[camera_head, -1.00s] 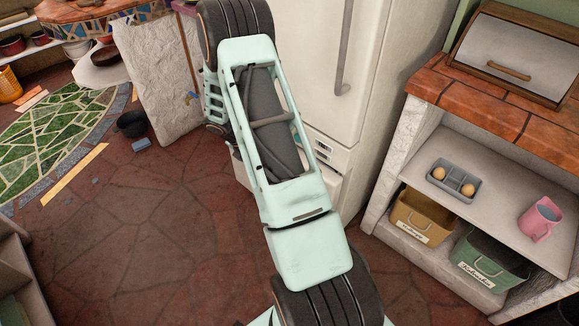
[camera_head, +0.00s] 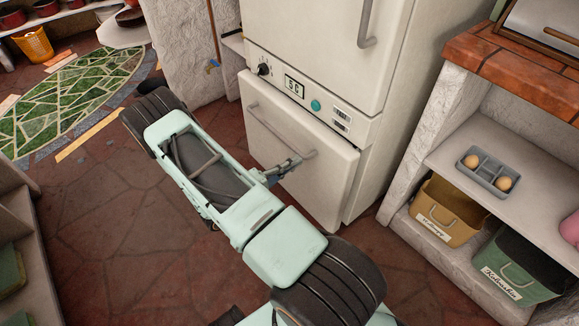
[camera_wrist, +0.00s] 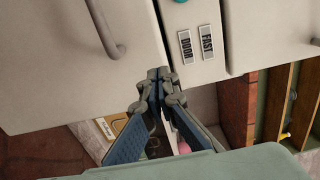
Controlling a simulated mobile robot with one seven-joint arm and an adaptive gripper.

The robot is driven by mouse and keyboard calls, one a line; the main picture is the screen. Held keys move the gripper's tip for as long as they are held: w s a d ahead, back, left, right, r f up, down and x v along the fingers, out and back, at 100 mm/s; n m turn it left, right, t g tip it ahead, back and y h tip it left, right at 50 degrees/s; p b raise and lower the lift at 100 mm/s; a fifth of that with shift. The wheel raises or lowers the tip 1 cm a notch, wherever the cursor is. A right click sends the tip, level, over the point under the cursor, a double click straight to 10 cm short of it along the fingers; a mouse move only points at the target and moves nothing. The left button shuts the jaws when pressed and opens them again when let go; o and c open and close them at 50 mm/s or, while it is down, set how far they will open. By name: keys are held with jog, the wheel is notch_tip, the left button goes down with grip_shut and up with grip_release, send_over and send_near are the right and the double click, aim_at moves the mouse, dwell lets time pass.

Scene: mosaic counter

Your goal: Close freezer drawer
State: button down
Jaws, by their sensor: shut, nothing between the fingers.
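The freezer drawer (camera_head: 310,175) is the white lower front of the fridge-freezer, with a curved grey bar handle (camera_head: 280,132). Its front stands slightly proud of the control panel above; I cannot tell exactly how far it is out. My gripper (camera_head: 298,160) is in front of the drawer, near the right end of the handle. In the wrist view my gripper (camera_wrist: 158,76) is shut and empty, its tips by the drawer's edge beside the control panel. The drawer front (camera_wrist: 75,65) fills the left there. I cannot tell whether the tips touch it.
The control panel (camera_head: 310,95) and upper door (camera_head: 315,45) are above the drawer. Right of it are a shelf unit with an egg tray (camera_head: 487,172), a brown crate (camera_head: 450,212) and a green crate (camera_head: 515,262). The tiled floor (camera_head: 110,215) at left is clear.

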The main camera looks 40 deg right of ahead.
aim_at(324, 142)
jog(key=d, duration=0.2)
jog(key=d+b, duration=0.1)
jog(key=d, duration=0.5)
jog(key=shift+w+d+f+b, duration=0.1)
jog(key=shift+w+b, duration=0.2)
jog(key=shift+b, duration=0.05)
jog(key=shift+w+d, duration=0.1)
jog(key=shift+d, duration=0.6)
jog(key=shift+d, duration=0.1)
jog(key=shift+w+d, duration=0.15)
jog(key=shift+d, duration=1.2)
jog(key=shift+w+d, duration=0.1)
jog(key=shift+d, duration=1.25)
jog(key=shift+r, duration=0.2)
jog(key=s+a+p, duration=0.1)
jog(key=a+p, duration=0.2)
jog(key=a, duration=1.1)
jog(key=shift+s, duration=0.15)
